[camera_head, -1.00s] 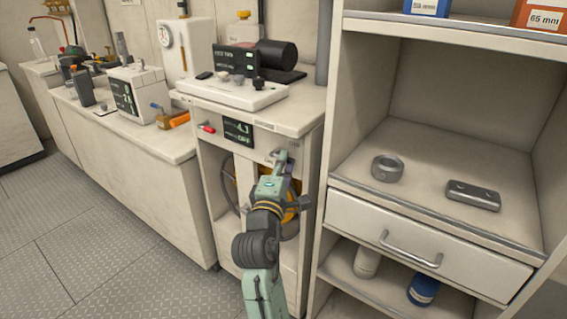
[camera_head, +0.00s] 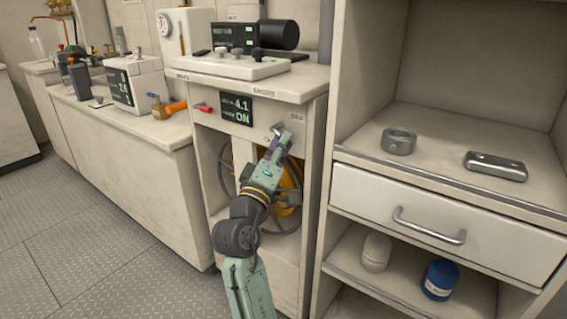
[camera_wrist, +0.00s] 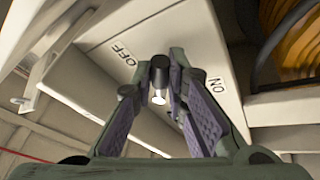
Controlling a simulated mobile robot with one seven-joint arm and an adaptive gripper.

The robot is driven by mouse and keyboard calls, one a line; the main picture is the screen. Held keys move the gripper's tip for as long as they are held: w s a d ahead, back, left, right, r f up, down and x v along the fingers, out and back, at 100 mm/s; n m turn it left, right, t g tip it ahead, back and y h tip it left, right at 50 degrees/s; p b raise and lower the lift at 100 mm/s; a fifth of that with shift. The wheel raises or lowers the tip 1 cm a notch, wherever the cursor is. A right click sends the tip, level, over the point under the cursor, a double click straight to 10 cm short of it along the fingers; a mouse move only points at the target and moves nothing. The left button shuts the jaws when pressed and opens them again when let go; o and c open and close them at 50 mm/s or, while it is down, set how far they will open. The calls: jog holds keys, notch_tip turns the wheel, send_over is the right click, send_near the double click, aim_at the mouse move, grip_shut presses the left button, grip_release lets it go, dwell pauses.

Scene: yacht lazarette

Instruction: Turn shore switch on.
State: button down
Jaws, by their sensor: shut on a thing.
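The shore switch is a small dark lever with a pale end (camera_wrist: 160,78), mounted on the white front panel (camera_head: 262,118) below the counter. In the wrist view it stands between the "OFF" label (camera_wrist: 124,57) and the "ON" label (camera_wrist: 217,84). My gripper (camera_head: 284,142) reaches up to it from below. In the wrist view my gripper (camera_wrist: 155,88) has its two purple-padded fingers on either side of the lever, shut on it. The display (camera_head: 236,109) on the panel reads 4.1 and "ON". My gripper partly hides the lever in the head view.
An orange cable reel (camera_head: 287,190) is in the bay behind my arm. An open shelf unit with a drawer (camera_head: 440,232) stands close on the right. Floor (camera_head: 110,240) is clear on the left.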

jog(key=shift+w+a+f+m+g+h+b, duration=0.45)
jog(key=shift+m+g+h+b, duration=0.7)
jog(key=shift+m+b, duration=1.7)
jog(key=shift+w+a+f+m+g+h+b, duration=0.25)
jog(key=shift+a+m+g+h+b, duration=0.4)
jog(key=shift+m+h+b, duration=1.5)
jog(key=shift+w+a+f+m+g+h+b, duration=0.2)
jog(key=shift+w+a+m+g+h+b, duration=0.45)
jog(key=shift+m+b, duration=2.8)
jog(key=shift+s+d+m+g, duration=0.25)
jog(key=shift+m+g, duration=0.1)
jog(key=shift+m, duration=0.1)
jog(key=c, duration=1.6)
grip_release()
jog(key=shift+a, duration=0.1)
jog(key=v, duration=1.2)
jog(key=shift+f, duration=0.1)
